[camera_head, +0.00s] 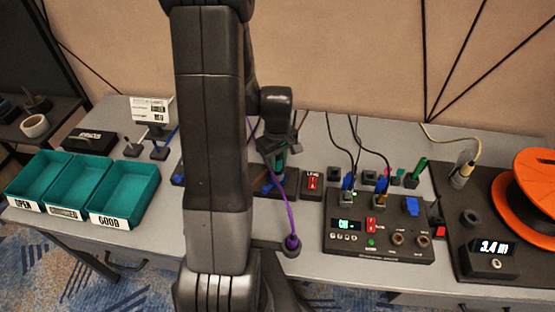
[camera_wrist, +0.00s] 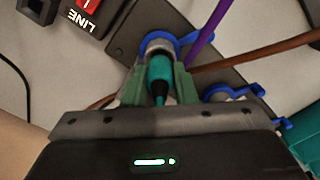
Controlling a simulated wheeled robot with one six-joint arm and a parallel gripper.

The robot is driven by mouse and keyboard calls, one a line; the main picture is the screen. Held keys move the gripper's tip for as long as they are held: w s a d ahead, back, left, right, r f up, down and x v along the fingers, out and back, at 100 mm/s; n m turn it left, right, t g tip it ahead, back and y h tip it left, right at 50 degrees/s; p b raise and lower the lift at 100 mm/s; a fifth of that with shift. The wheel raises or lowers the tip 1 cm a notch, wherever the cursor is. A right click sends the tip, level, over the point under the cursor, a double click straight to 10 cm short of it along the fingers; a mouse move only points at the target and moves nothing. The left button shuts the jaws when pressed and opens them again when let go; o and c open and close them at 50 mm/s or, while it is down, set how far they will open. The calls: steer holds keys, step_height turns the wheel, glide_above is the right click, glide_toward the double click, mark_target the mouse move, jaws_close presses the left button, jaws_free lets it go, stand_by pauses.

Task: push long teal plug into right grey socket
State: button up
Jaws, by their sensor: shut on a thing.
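My gripper (camera_head: 279,158) is shut on the teal plug (camera_wrist: 158,72), which also shows small in the head view (camera_head: 281,160). How deep the plug goes cannot be told. A second blue ring or clip (camera_wrist: 230,92) lies on the same dark board (camera_wrist: 205,78). My arm hides much of this board in the head view.
A purple cable (camera_head: 289,212) and a brown cable (camera_wrist: 255,54) run close by. The red LINE switch (camera_head: 312,182) stands beside the board. A black control box (camera_head: 380,250) with cables is to the right, teal trays (camera_head: 124,190) to the left, an orange reel (camera_head: 535,185) far right.

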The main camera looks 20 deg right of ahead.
steer(key=shift+f, duration=0.2)
steer(key=shift+f+b, duration=0.5)
steer(key=shift+b, duration=0.15)
steer(key=o, duration=1.1)
steer(key=shift+c, duration=0.2)
steer(key=shift+r, duration=0.1)
steer(key=shift+w+a+r+p, duration=0.15)
steer(key=shift+r+p, duration=0.35)
steer(key=shift+p, duration=0.05)
steer(key=r+p, duration=0.6)
steer(key=r, duration=0.2)
steer(key=shift+s+r, duration=0.1)
steer(key=shift+s, duration=0.1)
